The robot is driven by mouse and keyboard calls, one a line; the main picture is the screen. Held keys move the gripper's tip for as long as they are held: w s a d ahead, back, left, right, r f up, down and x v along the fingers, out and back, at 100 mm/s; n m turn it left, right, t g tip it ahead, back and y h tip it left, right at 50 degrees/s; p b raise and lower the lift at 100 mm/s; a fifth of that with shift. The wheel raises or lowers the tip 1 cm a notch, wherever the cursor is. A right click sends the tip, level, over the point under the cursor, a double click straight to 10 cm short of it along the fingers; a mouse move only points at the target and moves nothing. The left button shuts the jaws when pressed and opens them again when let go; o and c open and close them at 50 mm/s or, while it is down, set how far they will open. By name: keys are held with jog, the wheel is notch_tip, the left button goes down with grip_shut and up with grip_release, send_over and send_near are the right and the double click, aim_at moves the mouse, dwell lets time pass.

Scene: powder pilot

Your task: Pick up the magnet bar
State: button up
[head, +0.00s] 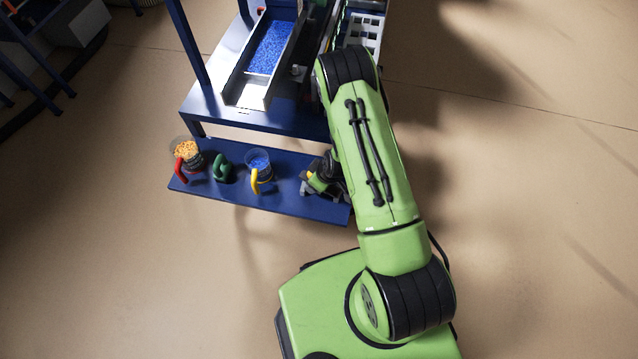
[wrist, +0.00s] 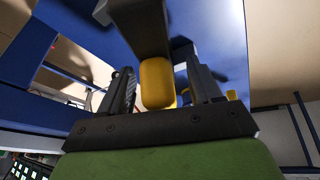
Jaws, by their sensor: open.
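A yellow rounded handle (wrist: 157,84), which I take to be part of the magnet bar, shows in the wrist view. It sits between the two dark fingers of my gripper (wrist: 165,92), with gaps at the sides. A dark grey block adjoins it at the top of that view; I cannot tell whether it is part of the bar. In the head view my gripper (head: 322,180) is low at the right end of the blue shelf, and my arm hides much of that spot. My gripper is open around the handle and not closed on it.
On the blue shelf (head: 222,196) stand a clear cup of orange granules (head: 186,148) with a red handle, a green object (head: 222,167), and a cup of blue granules (head: 259,163) with a yellow handle. A metal trough (head: 246,95) with blue granules lies above. Floor in front is clear.

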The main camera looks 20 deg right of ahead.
jog(key=shift+r, duration=0.1)
grip_shut()
notch_tip(320, 180, up, 10)
jog(key=p, duration=0.3)
jog(key=shift+d, duration=0.1)
dwell(0.3)
